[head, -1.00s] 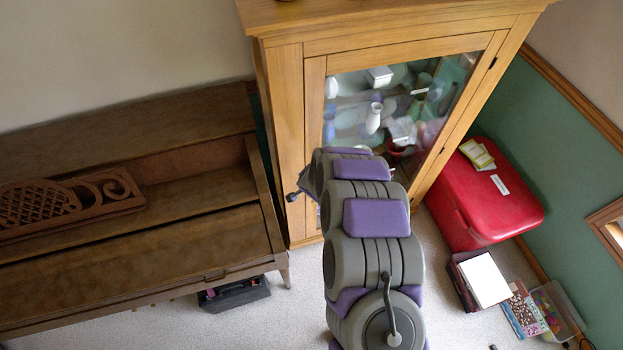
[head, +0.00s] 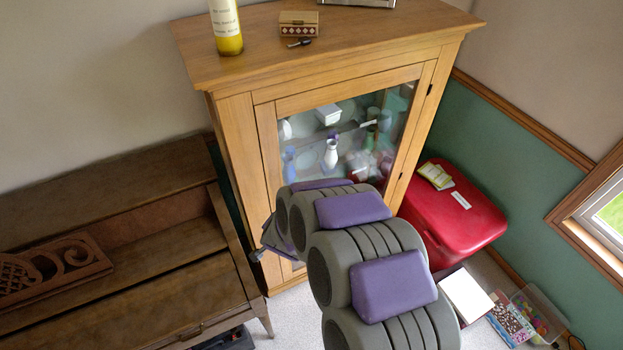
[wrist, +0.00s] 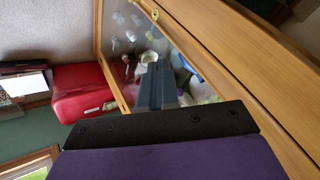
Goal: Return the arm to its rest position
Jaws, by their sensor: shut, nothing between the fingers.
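My arm shows in the head view as grey rounded links with purple pads, in front of the wooden glass-door cabinet (head: 245,180). My gripper (head: 262,248) is partly hidden behind the arm, at the cabinet's lower left. In the wrist view my gripper (wrist: 157,82) is shut and empty. Its dark fingers overlap the cabinet's glass door (wrist: 128,22); I cannot tell how far apart they are.
An upright piano (head: 110,290) stands left of the cabinet. A red chest (head: 460,215) stands right, with boxes and a clear bin (head: 540,310) on the carpet. A yellow bottle (head: 226,28) and small box (head: 298,24) sit on the cabinet top.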

